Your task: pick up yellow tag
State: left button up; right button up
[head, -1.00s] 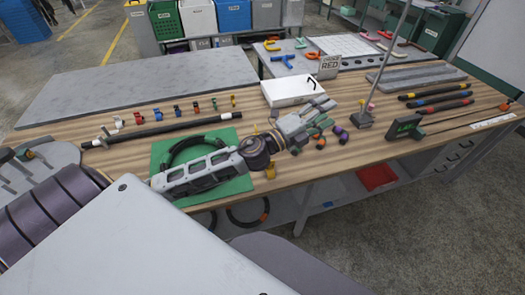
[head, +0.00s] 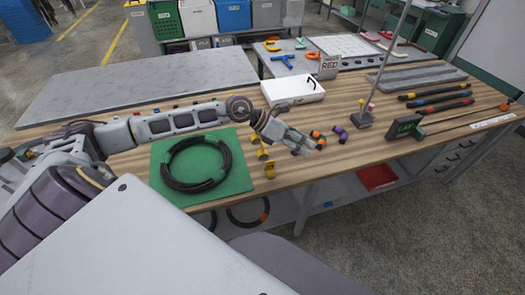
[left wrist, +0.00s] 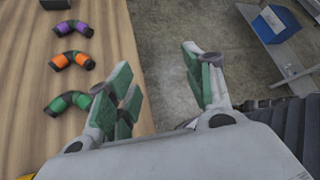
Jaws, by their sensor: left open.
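Yellow pieces lie on the wooden bench just right of the green mat, one (head: 270,169) near the front edge and another (head: 262,153) just behind it. I cannot tell which of them is a tag. A bit of yellow also shows at the lower left corner of the left wrist view (left wrist: 26,177). My left gripper (head: 305,143) is open and empty, to the right of these yellow pieces. In the left wrist view its fingers (left wrist: 163,90) straddle the bench edge, with floor between them. My right gripper is not in view.
A black hose coil (head: 172,180) lies on the green mat (head: 238,180). Orange (left wrist: 72,61), purple (left wrist: 73,29) and green (left wrist: 68,103) elbow hoses lie near my left gripper. A white tray (head: 292,91), a stand (head: 361,119) and a green-screen device (head: 404,127) are farther off.

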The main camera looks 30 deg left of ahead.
pick_arm(q)
jog(key=a+f+m+g+y, duration=0.1)
jog(key=a+f+y, duration=0.25)
jog(key=a, duration=0.65)
jog(key=y, duration=0.4)
send_near(266, 150)
jog(key=shift+w+d+f+m+g+p, duration=0.15)
jog(key=shift+w+d+f+g, duration=0.1)
jog(key=shift+f, duration=0.2)
jog(key=shift+w+d+f+m+g+p, duration=0.15)
jog(key=shift+w+d+f, duration=0.1)
jog(key=shift+f, duration=0.2)
jog(key=shift+x, duration=0.9)
jog(key=shift+f, duration=0.1)
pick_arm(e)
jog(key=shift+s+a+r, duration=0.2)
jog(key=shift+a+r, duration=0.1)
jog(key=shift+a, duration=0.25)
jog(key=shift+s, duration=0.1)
pick_arm(q)
jog(key=shift+f, duration=0.1)
jog(key=shift+p+x, duration=0.4)
jog(key=shift+x, duration=2.15)
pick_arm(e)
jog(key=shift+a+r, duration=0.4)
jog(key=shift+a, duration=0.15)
